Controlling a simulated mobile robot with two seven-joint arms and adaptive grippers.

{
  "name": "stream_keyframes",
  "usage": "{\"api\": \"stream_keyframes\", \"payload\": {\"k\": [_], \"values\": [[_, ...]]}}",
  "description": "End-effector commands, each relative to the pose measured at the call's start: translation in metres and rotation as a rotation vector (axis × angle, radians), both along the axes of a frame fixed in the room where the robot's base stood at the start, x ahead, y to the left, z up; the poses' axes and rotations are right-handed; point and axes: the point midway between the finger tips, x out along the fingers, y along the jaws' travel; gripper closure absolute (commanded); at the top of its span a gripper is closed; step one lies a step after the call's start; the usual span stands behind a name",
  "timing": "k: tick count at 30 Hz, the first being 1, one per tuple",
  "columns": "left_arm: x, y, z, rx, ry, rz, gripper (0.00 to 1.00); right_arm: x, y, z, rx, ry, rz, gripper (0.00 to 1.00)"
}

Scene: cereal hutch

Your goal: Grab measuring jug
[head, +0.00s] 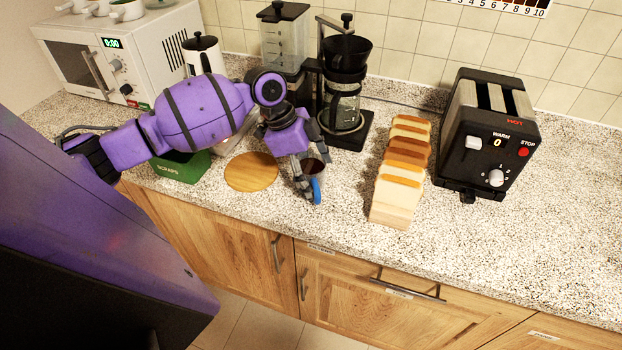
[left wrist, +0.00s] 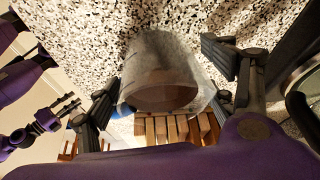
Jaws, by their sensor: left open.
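The measuring jug (left wrist: 165,75) is a clear vessel with brown contents, seen from above its mouth in the left wrist view. In the head view it shows only in part, as a small dark reddish patch (head: 313,169) with a blue handle (head: 316,190), behind my left gripper (head: 302,192). My left gripper, also in the left wrist view (left wrist: 168,95), is open, with one finger on each side of the jug. I cannot tell whether the fingers touch it.
A coffee maker (head: 345,95) and a blender (head: 284,45) stand behind the gripper. A row of bread slices (head: 402,165) and a black toaster (head: 490,135) are to the right. A round wooden board (head: 250,172) and a green scraps box (head: 182,168) are to the left.

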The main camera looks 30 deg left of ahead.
Motion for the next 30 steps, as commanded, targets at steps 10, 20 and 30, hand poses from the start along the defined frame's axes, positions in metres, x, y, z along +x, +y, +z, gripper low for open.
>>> {"api": "stream_keyframes", "payload": {"k": [10, 20, 30], "values": [[0.000, 0.000, 0.001, 0.000, 0.000, 0.000, 0.48, 0.005, 0.005, 0.002, 0.012, -0.009, -0.008, 0.60], [0.000, 0.000, 0.001, 0.000, 0.000, 0.000, 0.84, -0.003, 0.004, -0.003, 0.009, 0.007, -0.009, 0.60], [0.000, 0.000, 0.002, -0.001, -0.001, 0.000, 0.84, -0.006, -0.001, -0.004, -0.002, 0.012, 0.001, 0.60]]}}
